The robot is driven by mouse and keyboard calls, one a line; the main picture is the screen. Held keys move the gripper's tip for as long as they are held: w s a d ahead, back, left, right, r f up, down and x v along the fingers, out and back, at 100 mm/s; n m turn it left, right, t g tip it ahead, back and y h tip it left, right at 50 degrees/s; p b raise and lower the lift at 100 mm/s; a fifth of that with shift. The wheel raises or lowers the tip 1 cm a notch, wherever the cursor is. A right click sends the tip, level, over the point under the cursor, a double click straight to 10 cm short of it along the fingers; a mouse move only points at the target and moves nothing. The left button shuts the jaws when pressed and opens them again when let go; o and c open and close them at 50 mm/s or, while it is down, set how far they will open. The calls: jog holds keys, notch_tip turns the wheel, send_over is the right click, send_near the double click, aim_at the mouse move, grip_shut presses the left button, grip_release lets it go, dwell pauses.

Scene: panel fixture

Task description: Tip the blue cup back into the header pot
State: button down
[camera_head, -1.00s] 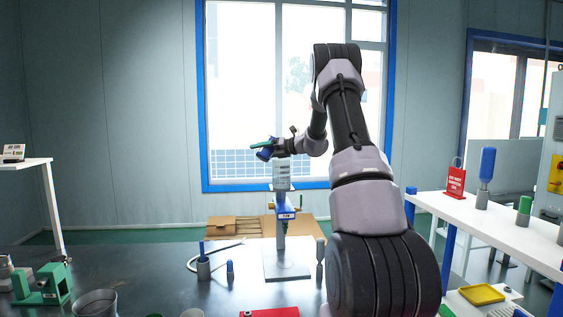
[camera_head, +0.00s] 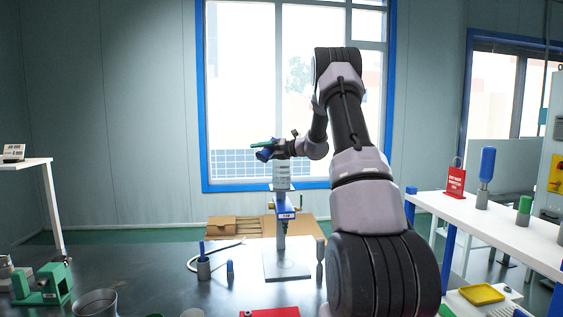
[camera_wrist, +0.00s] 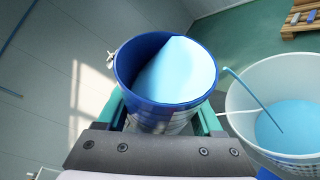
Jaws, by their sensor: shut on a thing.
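The blue cup (camera_wrist: 135,85) is held between my gripper's teal fingers (camera_wrist: 163,116). Its dark blue rim faces the wrist camera, and light blue liquid lies against its right side. The header pot (camera_wrist: 238,97) is the pale round vessel to its right, also with light blue liquid inside. A thin light-blue line, like a stream, runs from near the cup's rim into the pot. In the head view my gripper (camera_head: 262,146) holds the small blue cup (camera_head: 265,154) tilted, just above and left of the pot (camera_head: 281,177) on its stand.
The pot's stand (camera_head: 280,232) rises from a plate on the dark bench (camera_head: 150,285). A blue-topped holder (camera_head: 203,264) and a curved hose are left of it. A white shelf (camera_head: 500,228) stands at the right. A window is behind.

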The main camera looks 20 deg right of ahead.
jog(key=shift+f, duration=0.1)
jog(key=shift+r+m+y, duration=0.4)
jog(key=shift+r+m, duration=0.15)
jog(key=shift+m, duration=0.35)
dwell(1.2)
jog(key=shift+f+m+t+y, duration=0.25)
jog(key=shift+m+t, duration=0.25)
jog(key=shift+m, duration=0.3)
dwell(1.4)
jog(key=shift+w+d+r+m+y+p, duration=0.2)
jog(key=shift+d+r+m, duration=0.2)
jog(key=shift+r, duration=0.25)
jog(key=shift+w+d+r+m+y+p, duration=0.15)
jog(key=shift+d+r+m, duration=0.2)
jog(key=shift+r, duration=0.3)
dwell(0.7)
jog(key=shift+f+m+t, duration=0.2)
jog(key=shift+m+t, duration=0.3)
jog(key=shift+m, duration=0.35)
dwell(0.7)
